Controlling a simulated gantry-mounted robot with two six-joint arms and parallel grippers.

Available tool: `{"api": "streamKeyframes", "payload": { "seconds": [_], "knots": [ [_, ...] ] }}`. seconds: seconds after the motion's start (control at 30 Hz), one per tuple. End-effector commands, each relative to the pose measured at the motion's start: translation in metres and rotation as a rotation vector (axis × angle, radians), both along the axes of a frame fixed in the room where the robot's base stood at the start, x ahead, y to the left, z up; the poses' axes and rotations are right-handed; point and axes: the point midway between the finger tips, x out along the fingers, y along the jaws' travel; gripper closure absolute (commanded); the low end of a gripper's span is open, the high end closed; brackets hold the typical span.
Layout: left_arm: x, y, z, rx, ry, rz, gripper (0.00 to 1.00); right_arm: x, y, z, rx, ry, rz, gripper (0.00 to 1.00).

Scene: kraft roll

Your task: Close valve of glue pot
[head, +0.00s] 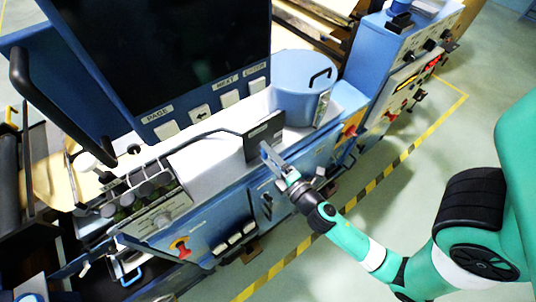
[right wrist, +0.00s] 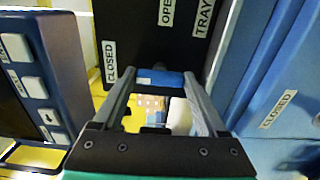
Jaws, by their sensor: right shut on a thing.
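The glue pot (head: 305,85) is a blue cylinder with a black handle on its lid, on the machine's white top. A black box (head: 264,137) stands in front of it, at the end of a dark pipe. In the right wrist view the box (right wrist: 150,35) bears the labels CLOSED, OPEN and TRAY. My right gripper (head: 270,153) is at the box's front face. In the right wrist view its fingers (right wrist: 160,76) are shut on a small blue lever (right wrist: 158,79) below the labels. The lever's exact angle is hard to tell. My left gripper is not in view.
A large dark screen (head: 170,45) with white buttons stands at the left. A blue control cabinet (head: 400,60) rises at the right. In the right wrist view a blue surface with a CLOSED label (right wrist: 278,110) is close on the right. Green floor is clear in front.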

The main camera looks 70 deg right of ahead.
Motion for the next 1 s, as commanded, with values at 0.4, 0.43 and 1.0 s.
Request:
{"api": "streamKeyframes", "payload": {
  "seconds": [0.4,0.43,1.0],
  "knots": [
    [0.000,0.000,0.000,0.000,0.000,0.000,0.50,0.000,0.000,0.000,-0.001,0.000,0.000,0.00],
    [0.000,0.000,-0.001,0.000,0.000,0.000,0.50,-0.001,0.001,0.000,-0.001,0.001,0.000,0.00],
    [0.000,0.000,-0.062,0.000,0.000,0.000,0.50,-0.079,0.059,-0.005,-0.002,0.006,0.012,0.00]
  ]
}}
